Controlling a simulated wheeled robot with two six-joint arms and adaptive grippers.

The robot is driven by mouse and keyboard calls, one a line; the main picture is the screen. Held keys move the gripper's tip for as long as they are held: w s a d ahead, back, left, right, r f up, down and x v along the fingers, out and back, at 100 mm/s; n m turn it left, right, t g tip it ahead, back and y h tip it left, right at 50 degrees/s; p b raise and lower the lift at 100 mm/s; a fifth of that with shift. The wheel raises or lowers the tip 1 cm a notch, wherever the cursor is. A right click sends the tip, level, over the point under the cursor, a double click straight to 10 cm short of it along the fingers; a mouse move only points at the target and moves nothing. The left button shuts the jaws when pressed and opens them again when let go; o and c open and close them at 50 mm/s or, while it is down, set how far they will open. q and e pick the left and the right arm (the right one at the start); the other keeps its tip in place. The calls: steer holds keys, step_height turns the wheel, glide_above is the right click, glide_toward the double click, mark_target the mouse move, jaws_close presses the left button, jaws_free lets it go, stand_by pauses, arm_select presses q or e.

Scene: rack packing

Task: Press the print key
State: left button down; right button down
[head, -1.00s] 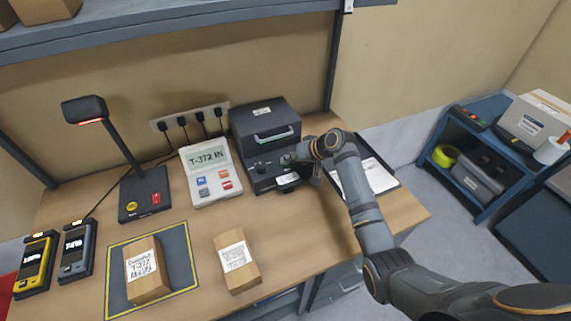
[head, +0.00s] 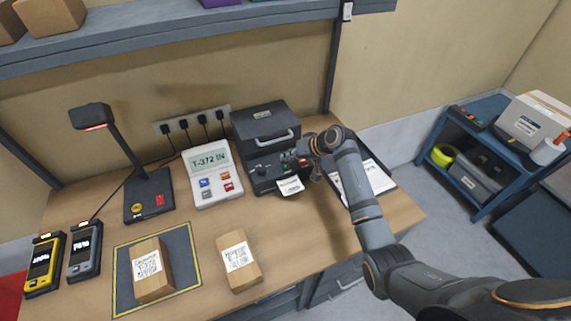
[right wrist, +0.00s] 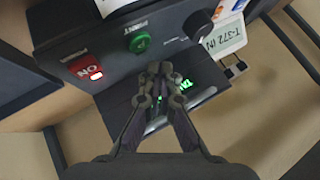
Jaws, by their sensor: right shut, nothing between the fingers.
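The black label printer (head: 262,135) stands at the back of the bench. In the right wrist view, its front carries the round green print key (right wrist: 139,43), marked PRINT, and a lit red switch (right wrist: 86,67). My right gripper (right wrist: 161,72) is shut and empty. Its fingertips are just off the printer front, close to the green key and apart from it in the picture. In the head view, my right gripper (head: 302,163) is at the printer's right front, partly hidden by its own arm. A white printed label (head: 290,186) hangs from the printer front. My left gripper is not in view.
A terminal (head: 212,175) reading T-372 IN stands left of the printer. A scanner stand (head: 149,196), two handhelds and two cartons (head: 239,262) are further left and in front. A clipboard (head: 379,178) lies right, under my arm. The front middle of the bench is clear.

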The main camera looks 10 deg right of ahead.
mark_target(288, 167)
step_height(288, 167, up, 4)
steer(key=p, duration=0.3)
steer(key=shift+f, duration=0.15)
stand_by(0.5)
